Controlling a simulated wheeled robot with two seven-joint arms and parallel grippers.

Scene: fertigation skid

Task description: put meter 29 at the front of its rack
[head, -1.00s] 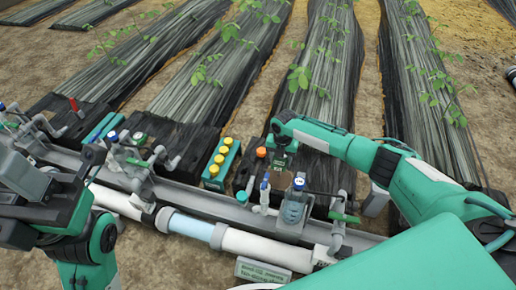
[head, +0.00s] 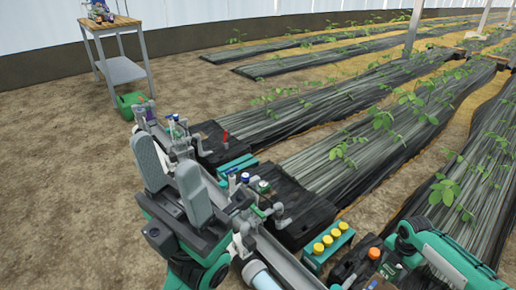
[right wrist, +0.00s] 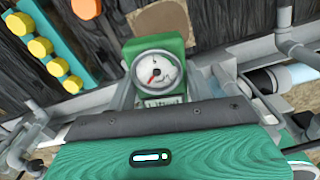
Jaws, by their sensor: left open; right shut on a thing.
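A green meter (right wrist: 157,68) with a round white dial and a red needle is in the right wrist view, just beyond the dark edge of my right gripper (right wrist: 160,112). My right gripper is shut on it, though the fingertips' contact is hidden. The label under the dial is too small to read, so I cannot confirm number 29. I cannot tell which holder is the meter's rack.
A teal block with yellow caps (head: 328,246) stands beside the pipes and also shows in the right wrist view (right wrist: 62,32). An orange cap (head: 373,253) is near my right gripper. A table (head: 112,24) and green crate (head: 131,104) stand far left, beyond open soil.

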